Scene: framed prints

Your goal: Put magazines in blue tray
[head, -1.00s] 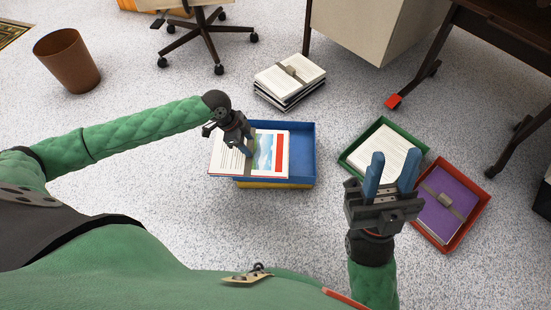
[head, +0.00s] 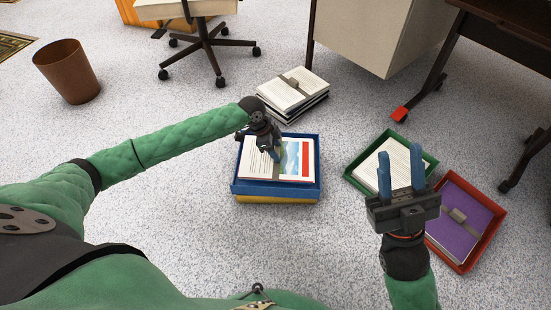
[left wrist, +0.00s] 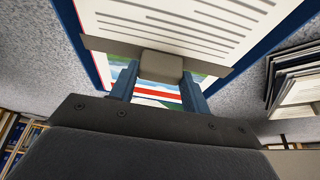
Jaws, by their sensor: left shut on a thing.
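A magazine bundle (head: 260,170) with a landscape picture and a red stripe on its cover lies within the walls of the blue tray (head: 276,189). My left gripper (head: 276,157) is over it. In the left wrist view its fingers (left wrist: 160,88) are shut on the pale block (left wrist: 161,66) of the grey strap around the bundle (left wrist: 180,18). Whether the bundle rests on the tray floor cannot be told. My right gripper (head: 401,172) is open and empty, fingers pointing up, in front of the green tray.
A yellow tray (head: 277,198) shows beneath the blue one. A green tray (head: 358,183) holds printed papers; a red tray (head: 493,234) holds a purple strapped bundle (head: 465,225). A strapped stack (head: 292,91) lies behind the blue tray. A bin, chair and desks stand farther back.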

